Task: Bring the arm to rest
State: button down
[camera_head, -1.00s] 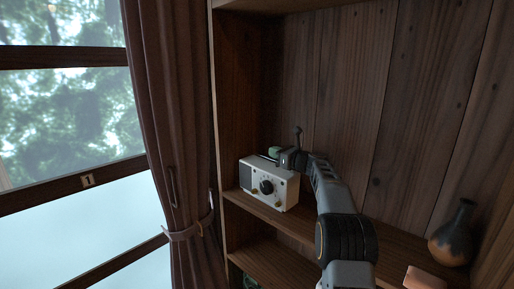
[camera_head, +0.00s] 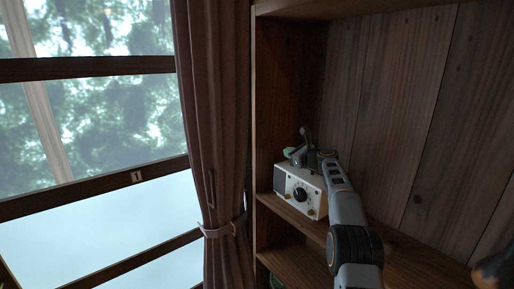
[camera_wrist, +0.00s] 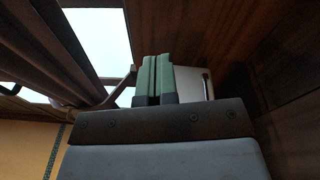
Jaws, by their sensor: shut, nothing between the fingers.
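My gripper (camera_head: 291,153) shows small in the head view, just above the top of a white radio (camera_head: 300,192). In the wrist view its green fingers (camera_wrist: 152,80) are side by side and shut, with nothing held. My arm reaches from the bottom of the head view up over the right end of the radio. The radio stands upright on a wooden shelf and has a dark round dial. A pale surface (camera_wrist: 188,83) beside the fingers in the wrist view looks like the radio. I cannot tell whether the gripper touches it.
The wooden shelf unit (camera_head: 263,130) has an upright left side close to my gripper. A brown curtain (camera_head: 213,110) hangs left of it, before a large window (camera_head: 100,130). A dark rounded thing (camera_head: 494,268) is cut off at the lower right.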

jog(key=s+a+n+g+h, duration=0.25)
jog(key=s+n, duration=0.55)
jog(key=s, duration=0.5)
jog(key=s+a+n+g+h, duration=0.2)
jog(key=s+a+n+g, duration=0.35)
jog(key=s, duration=0.75)
jog(key=s+d+f+n+h, duration=0.1)
jog(key=s+f+n, duration=0.3)
jog(key=s, duration=0.4)
jog(key=s+d+f+n+g+h, duration=0.1)
jog(key=s+d+f+n+h, duration=0.1)
jog(key=s+f+n, duration=0.2)
jog(key=s+d+f+n+h, duration=0.1)
jog(key=s+f+n, duration=0.4)
jog(key=s, duration=0.6)
jog(key=shift+s+d+h, duration=0.2)
jog(key=shift+s+h, duration=0.1)
jog(key=shift+h, duration=0.05)
jog(key=shift+a, duration=0.1)
